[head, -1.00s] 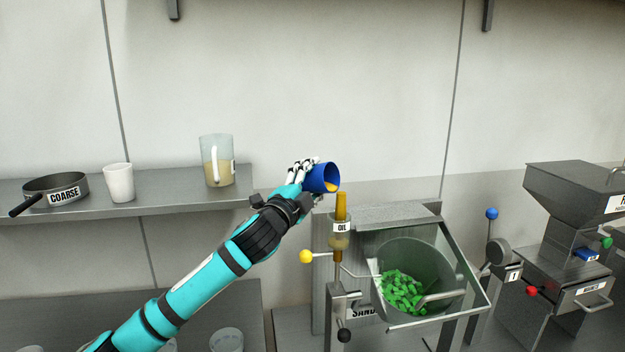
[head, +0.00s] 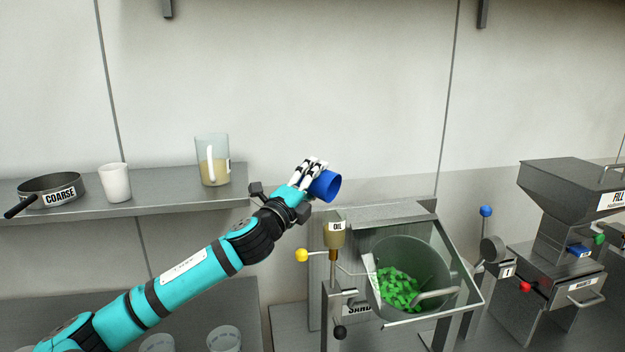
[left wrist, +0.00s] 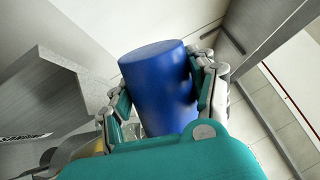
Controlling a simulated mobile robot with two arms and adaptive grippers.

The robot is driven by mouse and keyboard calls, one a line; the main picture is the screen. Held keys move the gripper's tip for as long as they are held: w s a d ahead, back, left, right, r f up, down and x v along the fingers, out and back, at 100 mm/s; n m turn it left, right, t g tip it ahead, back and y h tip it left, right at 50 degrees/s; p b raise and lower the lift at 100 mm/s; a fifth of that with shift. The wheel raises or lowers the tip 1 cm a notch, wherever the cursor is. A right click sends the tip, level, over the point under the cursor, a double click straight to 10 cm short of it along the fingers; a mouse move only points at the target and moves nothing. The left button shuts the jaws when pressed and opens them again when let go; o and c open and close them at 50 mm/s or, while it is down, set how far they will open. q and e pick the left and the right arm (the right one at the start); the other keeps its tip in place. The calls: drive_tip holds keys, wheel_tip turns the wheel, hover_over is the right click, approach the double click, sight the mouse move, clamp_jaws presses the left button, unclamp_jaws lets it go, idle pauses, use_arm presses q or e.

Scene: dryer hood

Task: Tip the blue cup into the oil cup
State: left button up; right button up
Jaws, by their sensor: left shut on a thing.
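The blue cup (head: 328,187) is held on its side in the head view, with its mouth toward the right. My left gripper (head: 312,173) is shut around it; the fingers also show on both sides of the cup in the left wrist view (left wrist: 165,95). The oil cup (head: 334,236), labelled OIL, stands just below the blue cup on a thin stem and holds a yellow-brown liquid. There is a gap between the two cups, and no stream shows between them. The inside of the blue cup is mostly hidden. My right gripper is not in view.
The oil cup adjoins a metal drum machine (head: 440,262) holding green pieces (head: 398,287). A yellow knob (head: 302,255) sticks out at its left. A shelf (head: 150,203) bears a pan (head: 50,190), a white cup (head: 115,183) and a jug (head: 213,160). A hopper machine (head: 570,195) stands at right.

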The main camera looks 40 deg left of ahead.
use_arm(q)
drive_tip(key=shift+d+r+m+h+p, duration=0.2)
drive_tip(key=shift+m+p, duration=0.15)
drive_tip(key=shift+m, duration=0.3)
drive_tip(key=shift+d+r+m+h+p, duration=0.2)
drive_tip(key=shift+m+p, duration=0.15)
drive_tip(key=shift+m, duration=0.3)
idle(0.6)
